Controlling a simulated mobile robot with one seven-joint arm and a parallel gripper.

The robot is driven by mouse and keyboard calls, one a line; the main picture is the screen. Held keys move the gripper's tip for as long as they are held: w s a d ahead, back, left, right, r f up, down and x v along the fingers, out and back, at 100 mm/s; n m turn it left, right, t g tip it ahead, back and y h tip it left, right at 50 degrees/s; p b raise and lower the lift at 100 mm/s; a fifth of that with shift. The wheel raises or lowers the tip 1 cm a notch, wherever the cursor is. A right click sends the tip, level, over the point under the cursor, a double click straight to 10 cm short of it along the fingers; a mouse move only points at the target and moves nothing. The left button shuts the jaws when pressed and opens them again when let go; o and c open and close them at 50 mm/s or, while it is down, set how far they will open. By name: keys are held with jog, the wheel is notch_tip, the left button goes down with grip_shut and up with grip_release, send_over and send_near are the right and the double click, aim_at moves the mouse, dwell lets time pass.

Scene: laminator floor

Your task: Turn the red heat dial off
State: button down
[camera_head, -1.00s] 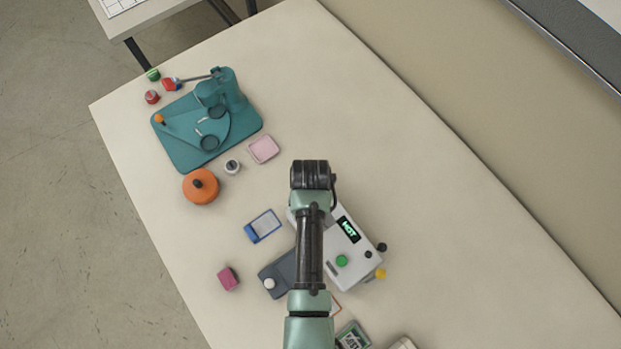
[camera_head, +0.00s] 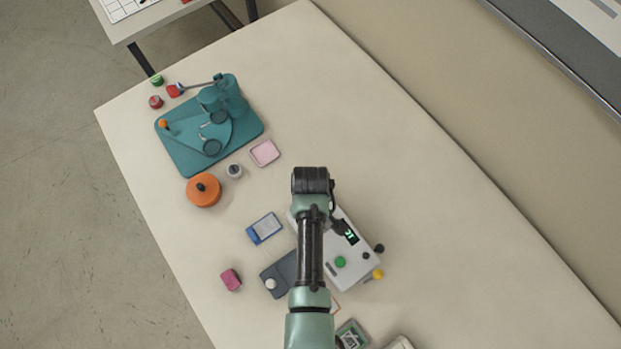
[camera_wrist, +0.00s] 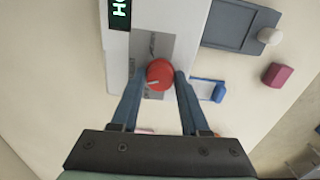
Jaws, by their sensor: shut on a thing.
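The red heat dial (camera_wrist: 160,74) sits on a grey label plate on the laminator, with a pale pointer mark toward its lower left in the wrist view. My gripper (camera_wrist: 160,80) is shut on the dial, one blue-grey finger on each side. The white laminator (camera_head: 352,262) stands under my arm in the head view, with a green button and a partly covered green-lit display. My arm hides the dial in the head view. The display (camera_wrist: 120,12) is cut off at the top of the wrist view.
A dark grey tray (camera_head: 282,270) adjoins the laminator. A blue-framed item (camera_head: 265,228) and a magenta block (camera_head: 231,279) lie to its left. An orange round pot (camera_head: 203,190) and a teal machine (camera_head: 190,150) stand farther back. The table's right side is clear.

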jog(key=n, duration=0.4)
jog(key=shift+r+n+p, duration=0.1)
jog(key=shift+n+p, duration=0.2)
jog(key=shift+p, duration=0.05)
jog(key=shift+w+n, duration=0.1)
jog(key=shift+n, duration=1.7)
jog(key=shift+c, duration=2)
grip_release()
notch_tip(320, 180, up, 13)
jog(key=b, duration=0.1)
